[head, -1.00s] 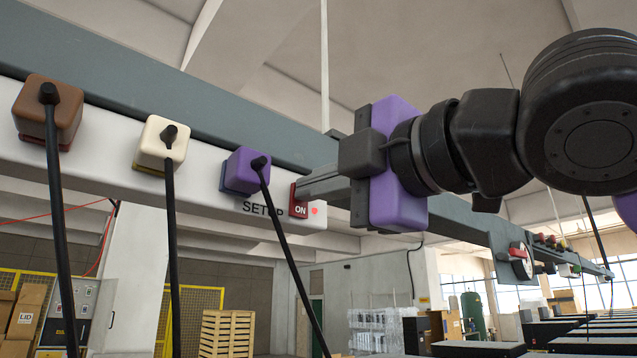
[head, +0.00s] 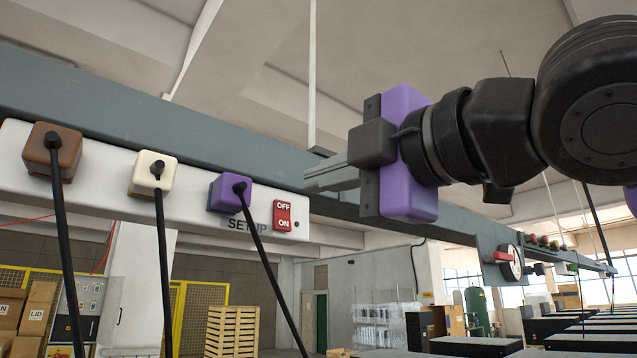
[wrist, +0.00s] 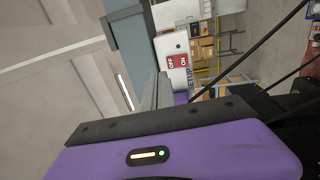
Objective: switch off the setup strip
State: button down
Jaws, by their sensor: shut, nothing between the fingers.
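The setup strip (head: 110,165) is a white bar with a SETUP label under its right part. Its red rocker switch (head: 283,216) shows both OFF and ON, and the small indicator (head: 297,225) beside it is dark. The switch also shows sideways in the wrist view (wrist: 177,61). My gripper (head: 308,181) is shut and empty. Its fingertips are apart from the switch, above and to its right in the head view. In the wrist view the shut fingers (wrist: 155,92) point towards the strip's end.
A brown plug (head: 52,150), a cream plug (head: 153,174) and a purple plug (head: 230,193) sit in the strip, with black cables hanging down. A grey beam (head: 150,115) runs behind. A red-handled rotary switch (head: 508,261) is farther right.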

jog(key=r+b+v, duration=0.1)
jog(key=b+v, duration=0.1)
jog(key=v, duration=0.6)
jog(key=shift+s+r, duration=0.2)
jog(key=shift+r, duration=0.15)
jog(key=shift+d, duration=0.1)
